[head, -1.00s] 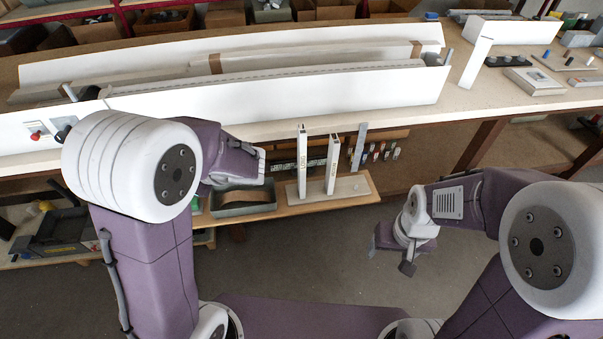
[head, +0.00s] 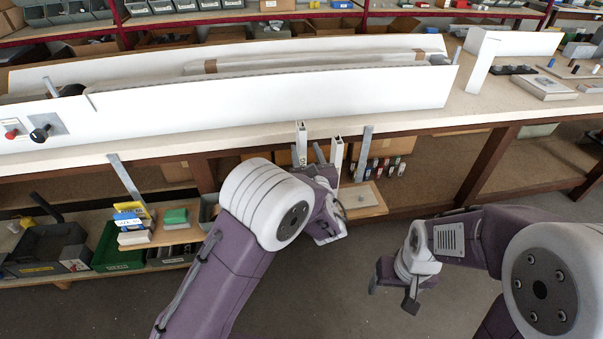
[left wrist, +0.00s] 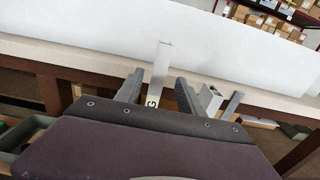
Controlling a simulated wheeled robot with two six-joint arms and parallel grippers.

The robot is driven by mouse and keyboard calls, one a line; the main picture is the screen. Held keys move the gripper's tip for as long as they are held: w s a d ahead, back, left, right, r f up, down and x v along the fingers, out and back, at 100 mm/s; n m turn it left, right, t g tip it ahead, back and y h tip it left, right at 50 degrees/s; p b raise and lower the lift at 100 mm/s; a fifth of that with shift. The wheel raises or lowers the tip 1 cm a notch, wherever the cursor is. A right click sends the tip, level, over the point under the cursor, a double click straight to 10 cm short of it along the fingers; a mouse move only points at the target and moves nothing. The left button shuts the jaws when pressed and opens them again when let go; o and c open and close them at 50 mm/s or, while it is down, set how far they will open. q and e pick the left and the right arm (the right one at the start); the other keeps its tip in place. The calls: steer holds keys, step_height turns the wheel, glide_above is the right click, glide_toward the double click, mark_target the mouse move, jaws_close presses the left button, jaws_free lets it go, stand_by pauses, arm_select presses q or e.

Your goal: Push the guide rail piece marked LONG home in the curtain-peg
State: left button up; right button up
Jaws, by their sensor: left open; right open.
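An upright white rail piece (head: 301,142) stands at the shelf below the bench. In the left wrist view, the white piece (left wrist: 158,72) shows a black letter G, with the rest of its marking hidden. My left gripper (left wrist: 157,86) is open, with one finger on each side of that piece; whether they touch it I cannot tell. In the head view the left gripper (head: 313,162) partly hides the piece's lower part. A second white piece (head: 337,153) stands just to the right. The pieces' lower ends and any peg are hidden. My right gripper (head: 411,297) is open and empty, low at the right.
A grey upright strip (head: 362,153) stands right of the white pieces on a wooden board (head: 372,204). A long white shutter box (head: 270,112) lies on the bench above. Bins, including a green one (head: 112,250), sit at lower left. Floor between my arms is clear.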

mark_target(303, 148)
arm_select(q)
steer(key=x, duration=0.5)
steer(key=shift+w+a+f, duration=0.1)
steer(key=shift+a+f, duration=0.05)
steer(key=shift+f, duration=0.2)
steer(key=shift+r, duration=0.1)
steer(key=shift+c, duration=0.6)
jaws_close()
